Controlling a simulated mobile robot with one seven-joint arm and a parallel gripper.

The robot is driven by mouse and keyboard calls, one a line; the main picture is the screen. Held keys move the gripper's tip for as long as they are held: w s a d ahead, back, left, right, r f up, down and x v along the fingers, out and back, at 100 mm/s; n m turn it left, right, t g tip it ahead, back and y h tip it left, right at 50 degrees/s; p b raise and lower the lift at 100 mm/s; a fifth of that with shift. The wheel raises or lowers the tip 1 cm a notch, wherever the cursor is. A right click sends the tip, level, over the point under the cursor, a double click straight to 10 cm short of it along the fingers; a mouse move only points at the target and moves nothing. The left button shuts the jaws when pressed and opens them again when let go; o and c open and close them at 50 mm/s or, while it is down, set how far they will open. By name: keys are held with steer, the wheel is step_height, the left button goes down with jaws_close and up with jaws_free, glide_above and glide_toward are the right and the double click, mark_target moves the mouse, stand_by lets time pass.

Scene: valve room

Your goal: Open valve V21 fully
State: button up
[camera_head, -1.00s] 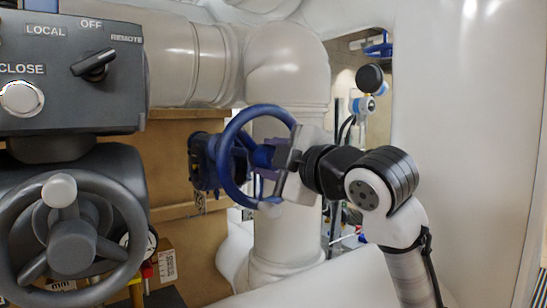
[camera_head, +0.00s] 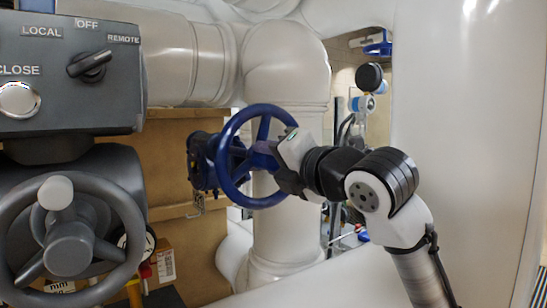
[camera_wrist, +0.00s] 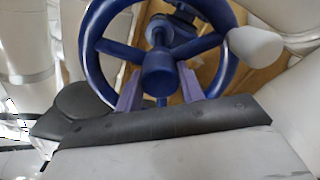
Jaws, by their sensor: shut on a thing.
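A blue spoked handwheel (camera_head: 226,140) stands on a blue valve body (camera_head: 202,165) in front of a vertical pale pipe. It fills the top middle of the wrist view (camera_wrist: 88,35), with its hub (camera_wrist: 158,72) near the centre. A pale knob (camera_wrist: 257,45) shows at the rim's right there. My gripper (camera_head: 268,153) is at the wheel's right side. In the wrist view its two fingers (camera_wrist: 160,92) stand either side of a spoke below the hub. They are shut on the wheel. A small tag (camera_head: 198,204) hangs below the valve; its text is unreadable.
A grey actuator box (camera_head: 70,75) with a selector knob and a grey handwheel (camera_head: 68,240) stands close on the left. Large pale pipes (camera_head: 285,70) run behind and below. A pale column (camera_head: 460,130) stands right of my arm.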

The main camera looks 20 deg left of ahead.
steer(key=n, duration=0.6)
steer(key=shift+w+a+r, duration=0.15)
steer(key=shift+r, duration=0.15)
steer(key=o, duration=0.8)
steer(key=shift+o, duration=1.4)
steer(key=shift+s+a, duration=0.1)
steer(key=shift+s, duration=0.1)
steer(key=shift+f+v, duration=0.15)
steer(key=shift+v, duration=1.4)
steer(key=shift+f+v, duration=0.15)
steer(key=shift+v, duration=1.35)
